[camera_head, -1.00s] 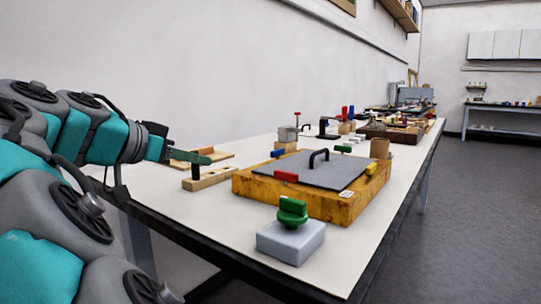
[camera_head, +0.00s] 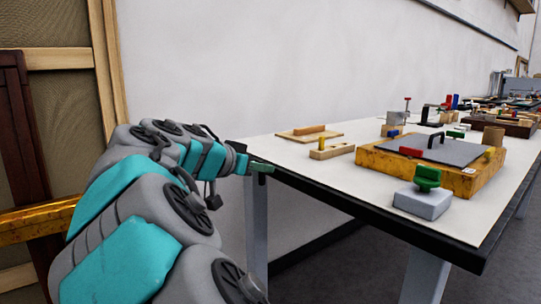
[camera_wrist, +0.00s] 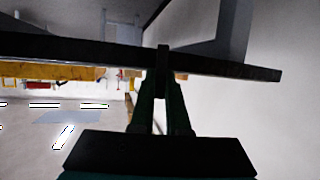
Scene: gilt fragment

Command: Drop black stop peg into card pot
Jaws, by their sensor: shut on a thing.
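My gripper (camera_head: 265,168), with green fingers, is at the near left edge of the table. In the wrist view its fingers (camera_wrist: 162,85) are shut on a small dark piece, the black stop peg (camera_wrist: 163,58). The peg is hardly visible in the head view. The card pot (camera_head: 493,137), a small brown cylinder, stands at the far right corner of the yellow wooden box, well to the right of my gripper. Its inside cannot be seen.
The yellow box (camera_head: 400,168) carries a grey plate (camera_head: 437,151) with a black handle. A grey block with a green knob (camera_head: 427,178) stands in front. A wooden block (camera_head: 332,152) lies nearer my gripper.

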